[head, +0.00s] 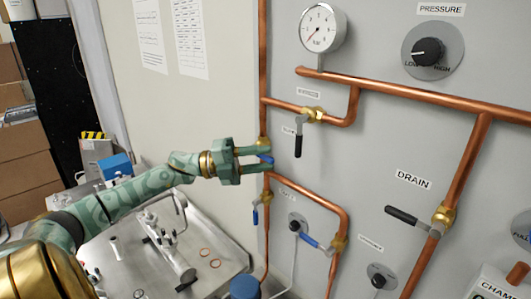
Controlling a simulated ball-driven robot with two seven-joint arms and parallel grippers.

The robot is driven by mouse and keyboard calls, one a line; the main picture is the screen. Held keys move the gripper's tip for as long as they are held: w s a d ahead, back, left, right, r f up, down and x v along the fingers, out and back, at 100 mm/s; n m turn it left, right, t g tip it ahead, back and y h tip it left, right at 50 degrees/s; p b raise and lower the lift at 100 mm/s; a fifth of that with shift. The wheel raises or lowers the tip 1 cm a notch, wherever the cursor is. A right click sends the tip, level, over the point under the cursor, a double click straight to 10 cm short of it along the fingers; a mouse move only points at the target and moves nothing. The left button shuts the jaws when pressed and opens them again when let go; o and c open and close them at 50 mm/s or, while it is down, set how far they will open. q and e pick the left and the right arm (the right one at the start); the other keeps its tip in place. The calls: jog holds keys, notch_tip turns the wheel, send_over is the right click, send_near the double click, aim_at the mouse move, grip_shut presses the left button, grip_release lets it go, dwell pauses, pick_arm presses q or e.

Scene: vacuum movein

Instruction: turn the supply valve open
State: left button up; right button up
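My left gripper (266,158) reaches in from the left at the vertical copper pipe (262,60) on the grey panel. Its two fingers are apart, one above the other. A small blue valve handle (265,158) shows at the fingertips, below a brass fitting on that pipe. I cannot tell whether the fingers touch it. No label readable here says supply. A valve with a black lever (298,146) pointing down sits to the upper right, and a blue-levered valve (312,241) sits to the lower right. My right gripper is not in view.
A pressure gauge (323,28) and a black pressure knob (427,51) are higher on the panel. The drain valve's black lever (407,217) is at right. A metal tray table (120,245) with small parts stands below my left arm. Cardboard boxes (25,155) are stacked at far left.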

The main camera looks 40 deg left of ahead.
pick_arm(q)
jog(key=shift+w+d+r, duration=0.1)
jog(key=shift+w+d, duration=0.35)
jog(key=shift+d, duration=0.1)
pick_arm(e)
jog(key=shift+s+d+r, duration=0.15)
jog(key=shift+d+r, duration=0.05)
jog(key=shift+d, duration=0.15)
pick_arm(q)
grip_shut()
